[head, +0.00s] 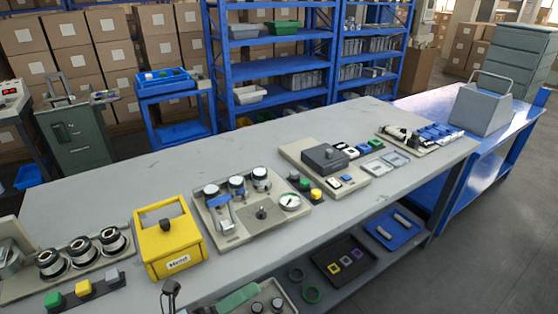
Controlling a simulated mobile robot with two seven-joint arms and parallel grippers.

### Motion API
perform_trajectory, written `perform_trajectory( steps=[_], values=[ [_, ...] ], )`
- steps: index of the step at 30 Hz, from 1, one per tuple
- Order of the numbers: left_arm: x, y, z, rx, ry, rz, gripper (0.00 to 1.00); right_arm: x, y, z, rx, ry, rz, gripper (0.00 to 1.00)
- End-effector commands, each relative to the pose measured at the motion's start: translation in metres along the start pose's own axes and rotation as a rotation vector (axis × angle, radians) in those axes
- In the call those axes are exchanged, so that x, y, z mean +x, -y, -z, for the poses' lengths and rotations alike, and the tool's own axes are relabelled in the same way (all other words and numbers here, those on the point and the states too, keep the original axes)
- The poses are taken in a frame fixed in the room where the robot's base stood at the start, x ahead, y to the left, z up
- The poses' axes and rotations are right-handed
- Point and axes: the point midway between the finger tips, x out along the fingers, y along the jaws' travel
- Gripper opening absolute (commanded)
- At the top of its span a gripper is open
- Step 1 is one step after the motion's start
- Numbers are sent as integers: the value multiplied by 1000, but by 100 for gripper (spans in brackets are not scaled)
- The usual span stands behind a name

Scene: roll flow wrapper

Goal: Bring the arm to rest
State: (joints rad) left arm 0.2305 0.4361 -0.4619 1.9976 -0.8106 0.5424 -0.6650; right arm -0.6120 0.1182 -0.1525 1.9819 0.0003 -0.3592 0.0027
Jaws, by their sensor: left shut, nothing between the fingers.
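A small dark part at the bottom edge, left of centre, seems to be my left gripper (171,289). Little of it shows; it looks shut and empty, in front of the near edge of the grey workbench (105,192). The rest of that arm is out of the picture. My right gripper is not in view.
On the bench stand a yellow box with a handle (170,240), a panel with knobs and a gauge (244,228), a row of black-and-silver knobs (82,251) and a dark-topped unit (323,158). A lower shelf holds a black tray (343,262) and a blue tray (395,228). The bench's back left is bare.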

Motion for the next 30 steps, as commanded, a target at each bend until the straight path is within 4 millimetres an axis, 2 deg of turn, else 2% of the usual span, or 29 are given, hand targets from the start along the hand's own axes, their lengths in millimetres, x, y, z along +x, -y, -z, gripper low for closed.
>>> perform_trajectory(
  steps=[4,8,12,15,18,21,24,27,30],
  values=[
    [-40,-36,-6,-431,323,-106,0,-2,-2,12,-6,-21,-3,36],
    [-94,-76,6,-805,616,-195,0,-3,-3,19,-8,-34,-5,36],
    [-164,-115,45,-1190,946,-282,0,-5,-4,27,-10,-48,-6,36],
    [-211,-133,84,-1421,1166,-331,0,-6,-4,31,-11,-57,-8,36],
    [-250,-141,123,-1601,1353,-366,0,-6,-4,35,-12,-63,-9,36],
    [-277,-142,154,-1725,1495,-388,0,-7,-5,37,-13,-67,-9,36],
    [-293,-142,174,-1797,1583,-399,0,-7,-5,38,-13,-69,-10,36],
    [-300,-141,183,-1830,1623,-404,0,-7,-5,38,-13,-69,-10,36],
    [-301,-141,185,-1836,1631,-405,0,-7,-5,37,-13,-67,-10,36]
  ],
)
